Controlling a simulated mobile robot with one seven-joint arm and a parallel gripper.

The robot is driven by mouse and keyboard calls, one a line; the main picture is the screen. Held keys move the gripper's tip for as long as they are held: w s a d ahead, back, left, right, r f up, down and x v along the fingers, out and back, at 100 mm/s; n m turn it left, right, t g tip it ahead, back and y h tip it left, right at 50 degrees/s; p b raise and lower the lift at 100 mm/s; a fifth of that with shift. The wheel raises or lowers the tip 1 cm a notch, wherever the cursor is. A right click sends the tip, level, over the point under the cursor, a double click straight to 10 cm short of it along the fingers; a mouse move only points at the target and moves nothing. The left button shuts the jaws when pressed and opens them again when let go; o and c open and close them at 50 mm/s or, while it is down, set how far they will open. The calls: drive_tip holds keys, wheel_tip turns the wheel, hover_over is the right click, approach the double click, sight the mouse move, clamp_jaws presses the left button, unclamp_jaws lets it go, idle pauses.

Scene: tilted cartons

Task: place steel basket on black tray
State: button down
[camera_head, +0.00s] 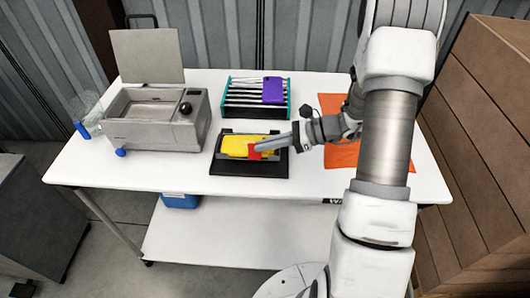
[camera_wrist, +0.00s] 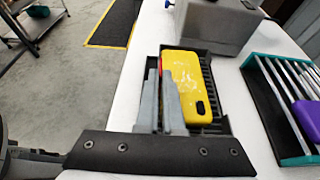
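The steel basket (camera_head: 222,157) looks dark grey and holds a yellow phone-like case (camera_head: 236,146). In the head view it appears over the black tray (camera_head: 268,170), which shows at its near and right sides; whether they touch is unclear. In the wrist view the basket's slotted wall (camera_wrist: 207,75) shows beside the yellow case (camera_wrist: 190,85). My gripper (camera_head: 262,149) reaches in from the right, at the basket. Its grey fingers (camera_wrist: 167,97) are at the basket's left side, close together, with red between or behind them. Their grip is hidden, and the tray cannot be made out in the wrist view.
A grey machine with a raised lid (camera_head: 150,125) stands left. A teal-ended rack (camera_head: 232,98) with a purple case (camera_head: 273,90) is behind. An orange mat (camera_head: 341,157) lies right, under my arm. Clear bottles (camera_head: 82,115) are far left. The white table (camera_head: 185,182) is bare in front.

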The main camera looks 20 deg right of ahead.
sight(261, 155)
drive_tip(key=shift+f, duration=1.65)
drive_tip(key=shift+f, duration=0.2)
drive_tip(key=c, duration=1.1)
unclamp_jaws()
drive_tip(key=shift+o, duration=0.2)
